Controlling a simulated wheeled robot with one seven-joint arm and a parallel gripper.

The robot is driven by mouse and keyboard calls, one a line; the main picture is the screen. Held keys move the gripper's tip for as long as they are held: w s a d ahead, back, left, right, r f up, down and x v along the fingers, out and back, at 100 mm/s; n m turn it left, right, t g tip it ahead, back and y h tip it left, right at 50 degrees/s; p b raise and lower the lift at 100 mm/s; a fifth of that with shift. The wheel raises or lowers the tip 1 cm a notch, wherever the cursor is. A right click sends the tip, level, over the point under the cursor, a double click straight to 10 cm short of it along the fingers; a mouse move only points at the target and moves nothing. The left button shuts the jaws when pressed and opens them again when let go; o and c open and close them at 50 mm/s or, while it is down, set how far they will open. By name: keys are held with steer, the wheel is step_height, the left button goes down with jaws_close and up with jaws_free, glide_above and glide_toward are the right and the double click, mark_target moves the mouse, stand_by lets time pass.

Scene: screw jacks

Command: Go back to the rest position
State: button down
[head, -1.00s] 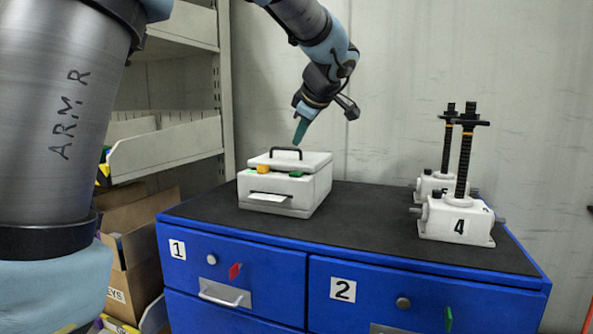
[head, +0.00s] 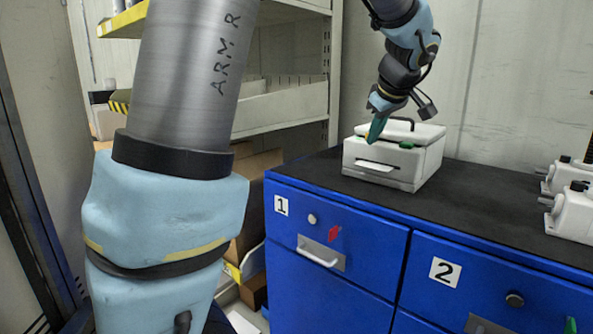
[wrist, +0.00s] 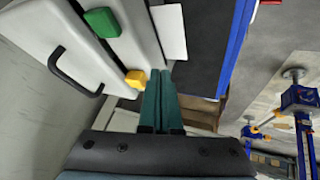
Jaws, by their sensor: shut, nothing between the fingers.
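My gripper (head: 374,132) is at the near left of a white box (head: 415,165) on the blue cabinet, in the head view. Its teal fingers (wrist: 162,90) point down and are shut with nothing between them. In the wrist view they lie beside the box's orange button (wrist: 135,78); I cannot tell whether they touch the box. The box has a black handle (head: 400,121) on its lid, a green button (head: 406,145) and a white label (head: 376,165).
The cabinet's black top (head: 480,195) is free between the box and the white screw jacks (head: 575,215), cut off at the right edge. Shelves (head: 285,105) stand behind at left. Drawers 1 (head: 338,235) and 2 (head: 480,275) are shut. Blue equipment (wrist: 300,105) shows at right in the wrist view.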

steer(key=s+a+f+m+g, duration=0.35)
steer(key=a+f, duration=0.65)
steer(key=a, duration=0.4)
steer(key=s+a+f+m+g, duration=0.2)
steer(key=s+a+f+m, duration=0.1)
steer(key=s+a+f, duration=0.6)
steer(key=s+a, duration=0.2)
steer(key=a, duration=0.2)
steer(key=shift+s+f+m+h, duration=0.15)
steer(key=shift+s+m+h, duration=0.2)
steer(key=shift+s+h, duration=0.05)
